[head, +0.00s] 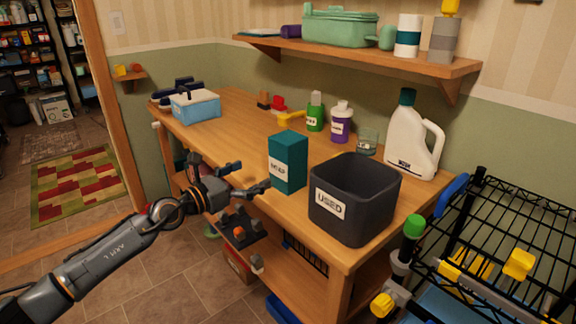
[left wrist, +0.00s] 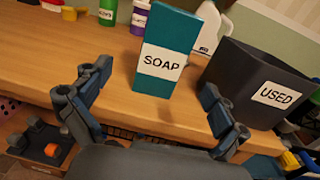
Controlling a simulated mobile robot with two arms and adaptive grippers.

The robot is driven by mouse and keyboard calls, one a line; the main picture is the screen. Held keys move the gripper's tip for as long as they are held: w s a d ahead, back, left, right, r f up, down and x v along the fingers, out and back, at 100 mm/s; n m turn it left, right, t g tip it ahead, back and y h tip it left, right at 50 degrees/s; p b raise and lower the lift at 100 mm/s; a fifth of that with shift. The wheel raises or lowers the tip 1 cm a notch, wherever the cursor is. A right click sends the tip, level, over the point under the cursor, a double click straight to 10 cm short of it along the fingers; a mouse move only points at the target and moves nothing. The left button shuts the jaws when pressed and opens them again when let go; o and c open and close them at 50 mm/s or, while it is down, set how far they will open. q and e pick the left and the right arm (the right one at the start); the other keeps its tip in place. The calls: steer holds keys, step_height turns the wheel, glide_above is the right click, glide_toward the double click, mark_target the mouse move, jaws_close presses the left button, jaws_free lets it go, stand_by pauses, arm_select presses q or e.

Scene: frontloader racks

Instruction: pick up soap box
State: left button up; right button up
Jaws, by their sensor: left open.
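The soap box (head: 288,163) is a teal upright box with a white label, standing near the front edge of the wooden counter. In the left wrist view the soap box (left wrist: 165,50) stands upright beyond my fingers, its label reading SOAP. My left gripper (head: 249,177) is open and empty, in front of the counter edge and just left of the box. In the left wrist view the left gripper (left wrist: 155,105) has its two fingers spread wide, with the box ahead between them and apart from them. My right gripper is not in view.
A dark bin (head: 355,200) labelled USED stands close to the right of the box. A white jug (head: 408,140), a purple bottle (head: 341,125) and a green bottle (head: 315,115) stand behind. A black wire rack (head: 510,225) is at right. The counter left of the box is mostly clear.

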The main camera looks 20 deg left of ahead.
mark_target(278, 161)
arm_select(q)
steer(key=x, duration=0.5)
steer(key=shift+w+d+r, duration=0.1)
steer(key=shift+w, duration=0.15)
steer(key=shift+w+d, duration=0.25)
steer(key=shift+w, duration=0.3)
steer(key=shift+w+d+r+p, duration=0.15)
steer(key=shift+w+d+p, duration=0.15)
steer(key=shift+w+d, duration=0.25)
steer(key=shift+w+d+r+p, duration=0.15)
steer(key=shift+w+d+p, duration=0.15)
steer(key=shift+w, duration=0.35)
steer(key=shift+b+x, duration=0.35)
steer(key=shift+x, duration=0.65)
steer(key=shift+w+f, duration=0.15)
steer(key=shift+f, duration=0.05)
steer(key=shift+r, duration=0.1)
steer(key=c, duration=1.6)
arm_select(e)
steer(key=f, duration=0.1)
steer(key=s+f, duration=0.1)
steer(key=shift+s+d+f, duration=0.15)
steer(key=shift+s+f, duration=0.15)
